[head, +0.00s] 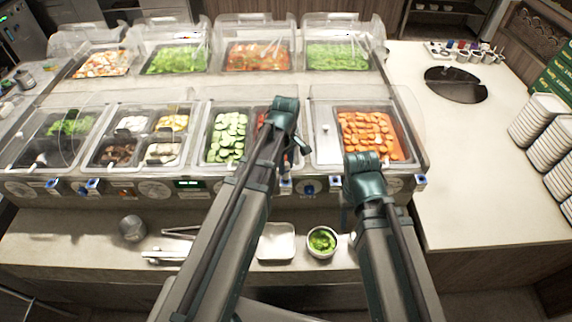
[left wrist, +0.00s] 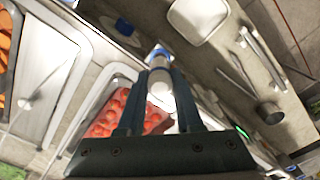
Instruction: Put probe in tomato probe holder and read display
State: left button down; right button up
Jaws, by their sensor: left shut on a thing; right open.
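My left gripper (left wrist: 158,100) is shut on a white, rounded probe (left wrist: 160,82), seen between its fingers in the left wrist view. A blue and white piece (left wrist: 157,54) shows just beyond the probe; I cannot tell whether they touch. In the head view my left gripper (head: 300,143) is mostly hidden by its arm, at the tomato pan's right side. The tomatoes (head: 263,114) are partly covered by that arm; they also show in the left wrist view (left wrist: 112,112). A green-lit display (head: 188,183) is on the counter front. My right gripper (head: 364,180) is open; its fingertips are hard to make out.
Cucumbers (head: 226,137) lie left of the tomatoes and carrots (head: 370,135) lie right, under clear guards. Another blue knob-like piece (head: 307,188) is on the counter front. A white dish (head: 277,241) and a green-filled bowl (head: 322,241) stand on the lower shelf.

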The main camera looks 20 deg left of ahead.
pick_arm(q)
jog(key=shift+f+b, duration=0.75)
jog(key=shift+f, duration=0.05)
dwell(3.2)
jog(key=shift+r+p, duration=3.85)
jog(key=shift+f, duration=0.15)
